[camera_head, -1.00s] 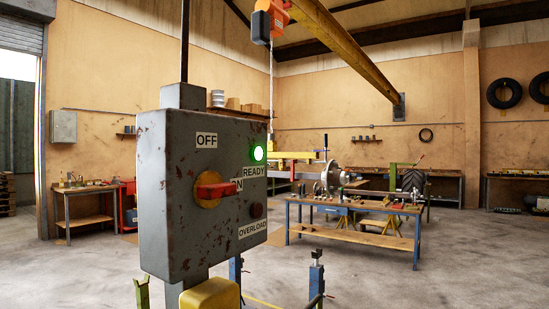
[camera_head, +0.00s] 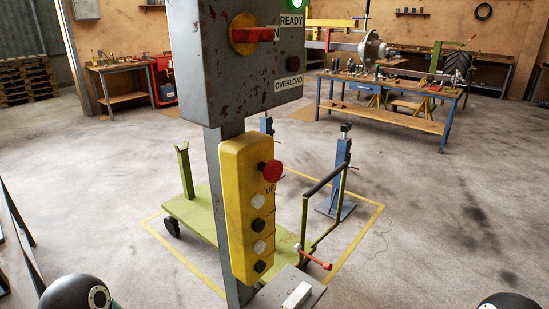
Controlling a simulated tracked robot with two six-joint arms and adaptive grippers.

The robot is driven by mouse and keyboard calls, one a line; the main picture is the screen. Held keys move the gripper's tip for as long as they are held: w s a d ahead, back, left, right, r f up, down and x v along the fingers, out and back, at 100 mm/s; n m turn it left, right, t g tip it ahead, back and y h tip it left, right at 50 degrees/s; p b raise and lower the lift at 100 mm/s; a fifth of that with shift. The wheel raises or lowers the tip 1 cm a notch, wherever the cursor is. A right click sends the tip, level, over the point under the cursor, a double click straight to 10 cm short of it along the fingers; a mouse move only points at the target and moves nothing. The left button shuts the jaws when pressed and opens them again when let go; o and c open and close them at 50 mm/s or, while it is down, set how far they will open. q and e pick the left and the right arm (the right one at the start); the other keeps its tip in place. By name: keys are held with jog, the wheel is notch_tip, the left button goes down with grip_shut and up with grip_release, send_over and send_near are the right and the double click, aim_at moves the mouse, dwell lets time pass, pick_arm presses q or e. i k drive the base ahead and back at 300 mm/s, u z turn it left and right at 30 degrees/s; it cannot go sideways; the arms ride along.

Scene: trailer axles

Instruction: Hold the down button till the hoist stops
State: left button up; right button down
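A yellow push-button pendant (camera_head: 238,205) is fixed upright on a grey post. A black button (camera_head: 258,227) sits below the first white one. Above is a grey switch box (camera_head: 215,70) with a red rotary handle (camera_head: 253,35) and a lit green READY lamp (camera_head: 297,3). The hoist body and both gripper fingers are out of view.
A green cart (camera_head: 200,218) and blue stand (camera_head: 340,178) stand behind the post, within yellow floor lines. A blue workbench (camera_head: 385,114) with parts is further back; a hub (camera_head: 374,49) shows beyond. Dark rounded parts of my arms show at both bottom corners. Open floor lies right.

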aim_at(258, 224)
jog(key=u, duration=0.55)
jog(key=k, duration=1.35)
jog(key=u, duration=0.4)
jog(key=i, duration=0.8)
jog(key=u, duration=0.1)
